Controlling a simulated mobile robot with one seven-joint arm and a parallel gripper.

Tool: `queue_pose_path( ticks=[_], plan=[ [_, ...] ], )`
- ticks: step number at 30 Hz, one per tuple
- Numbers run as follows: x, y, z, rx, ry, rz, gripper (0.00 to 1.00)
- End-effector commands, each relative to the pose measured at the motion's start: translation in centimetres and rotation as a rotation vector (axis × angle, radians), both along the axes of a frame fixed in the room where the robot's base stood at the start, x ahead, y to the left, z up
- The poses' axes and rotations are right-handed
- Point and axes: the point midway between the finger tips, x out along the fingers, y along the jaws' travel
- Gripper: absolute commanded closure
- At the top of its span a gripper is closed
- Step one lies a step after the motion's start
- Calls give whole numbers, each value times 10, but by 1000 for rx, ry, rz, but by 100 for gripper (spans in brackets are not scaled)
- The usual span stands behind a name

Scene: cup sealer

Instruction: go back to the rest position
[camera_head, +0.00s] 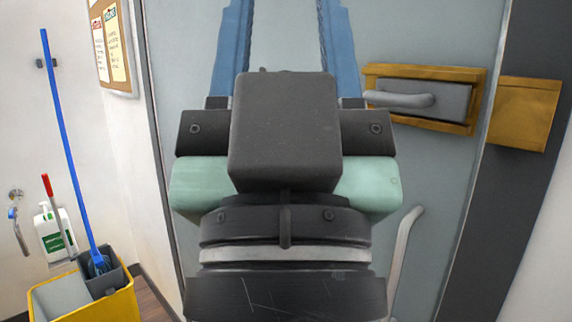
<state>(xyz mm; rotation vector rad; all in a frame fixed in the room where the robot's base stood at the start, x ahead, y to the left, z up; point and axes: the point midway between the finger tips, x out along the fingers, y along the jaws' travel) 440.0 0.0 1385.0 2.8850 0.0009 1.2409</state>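My gripper (287,30) fills the middle of the head view, seen from behind with its black and pale green body toward me. Its two blue fingers point up in the picture and stand wide apart. Only the grey door surface shows between them, and I see nothing held. No cup or cup sealer is in view.
A grey door (440,165) stands beyond the gripper, with a lever handle (400,100) on a brown-yellow plate at right. At left are a yellow mop bucket (120,304), a blue pole (66,145), a white bottle (50,238) and a notice board (111,45).

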Motion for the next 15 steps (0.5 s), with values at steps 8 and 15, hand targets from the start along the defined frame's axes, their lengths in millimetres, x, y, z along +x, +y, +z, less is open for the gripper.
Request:
queue_pose_path(
  ticks=[8, 15],
  plan=[
    [0, 0, 83, 0, 0, 0, 52],
    [0, 0, 131, -1, 0, 1, 52]
  ],
)
